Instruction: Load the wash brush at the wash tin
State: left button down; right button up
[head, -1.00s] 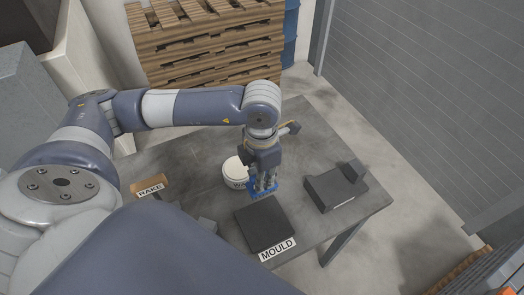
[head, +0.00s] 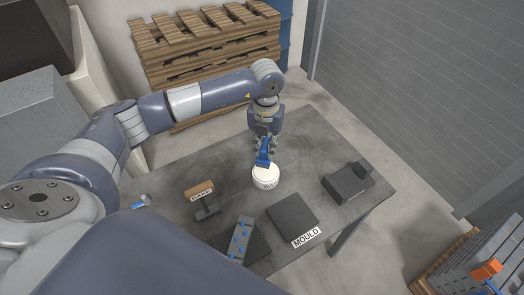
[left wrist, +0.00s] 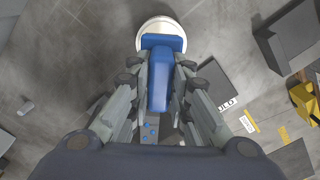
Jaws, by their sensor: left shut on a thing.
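The wash tin (head: 267,181) is a round white tin with a label on its side, standing on the grey table. My left gripper (head: 264,149) points down above the tin's far side, shut on the blue wash brush (head: 263,160). The left wrist view shows the brush (left wrist: 159,75) between the two fingers, with its wide blue head overlapping the near part of the tin (left wrist: 160,24). Whether the brush head touches the tin's contents cannot be told. My right gripper is not in view.
A dark flat mould block (head: 292,211) with a MOULD sign (head: 306,237) lies right of the tin. A dark notched block (head: 347,183) is farther right.

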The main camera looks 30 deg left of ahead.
aim_at(266, 160)
pick_arm(q)
jog(key=f, duration=0.1)
jog(key=f+b, duration=0.1)
jog(key=shift+w+d+f+b, duration=0.15)
jog(key=shift+w+f+b, duration=0.05)
jog(key=shift+f+b, duration=0.1)
notch_tip(266, 160, down, 3)
jog(key=shift+f+b, duration=0.1)
jog(key=shift+b, duration=0.9)
jog(key=shift+f, duration=0.1)
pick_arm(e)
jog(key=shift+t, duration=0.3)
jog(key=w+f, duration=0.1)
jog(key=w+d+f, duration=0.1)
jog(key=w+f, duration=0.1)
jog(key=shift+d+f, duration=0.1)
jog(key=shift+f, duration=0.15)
pick_arm(q)
jog(key=shift+s+f, duration=0.1)
jog(key=shift+f, duration=0.05)
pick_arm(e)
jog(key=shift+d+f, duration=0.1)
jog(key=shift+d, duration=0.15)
pick_arm(q)
jog(key=shift+f+b, duration=0.35)
jog(key=shift+b, duration=0.05)
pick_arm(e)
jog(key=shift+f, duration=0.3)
